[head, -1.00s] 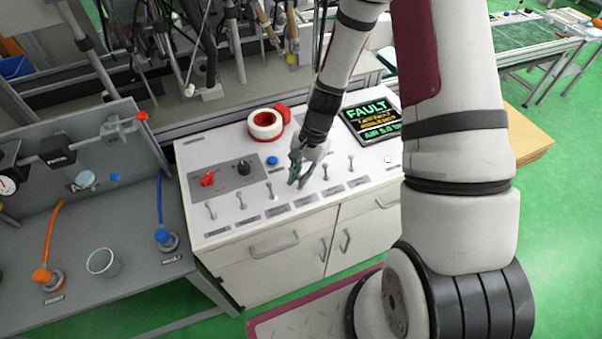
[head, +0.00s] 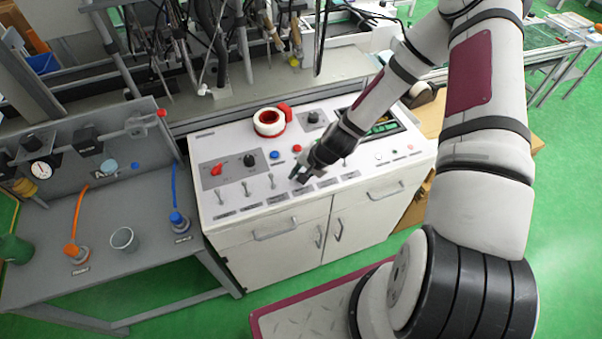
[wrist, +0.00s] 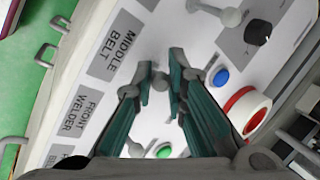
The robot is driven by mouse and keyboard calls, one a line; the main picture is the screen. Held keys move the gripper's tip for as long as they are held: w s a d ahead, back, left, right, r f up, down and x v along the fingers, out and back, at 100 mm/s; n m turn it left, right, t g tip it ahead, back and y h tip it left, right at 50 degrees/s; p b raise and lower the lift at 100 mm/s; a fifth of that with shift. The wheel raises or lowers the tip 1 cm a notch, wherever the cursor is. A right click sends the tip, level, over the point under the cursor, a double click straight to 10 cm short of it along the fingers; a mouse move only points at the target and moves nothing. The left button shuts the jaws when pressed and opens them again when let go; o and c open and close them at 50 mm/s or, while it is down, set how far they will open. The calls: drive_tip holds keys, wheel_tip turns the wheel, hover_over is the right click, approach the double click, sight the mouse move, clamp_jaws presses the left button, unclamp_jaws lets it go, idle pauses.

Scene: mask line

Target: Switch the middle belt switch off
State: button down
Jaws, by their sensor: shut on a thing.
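The white control panel (head: 235,203) has a row of small grey lever switches with labels along its front edge. In the wrist view the label "MIDDLE BELT" (wrist: 118,42) lies just left of my fingertips. The middle belt switch (wrist: 160,79) is a small grey lever in line with that label. My gripper (wrist: 161,76) has its teal fingers closed on either side of the lever. In the head view my gripper (head: 299,179) is down at the panel, and its fingers hide most of that lever. I cannot tell which way it leans.
A neighbouring lever (wrist: 228,17) stands close to my fingers.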

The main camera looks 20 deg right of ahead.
drive_tip(key=shift+w, duration=0.15)
drive_tip(key=c, duration=1.6)
unclamp_jaws()
drive_tip(key=shift+o, duration=0.2)
drive_tip(key=v, duration=1.2)
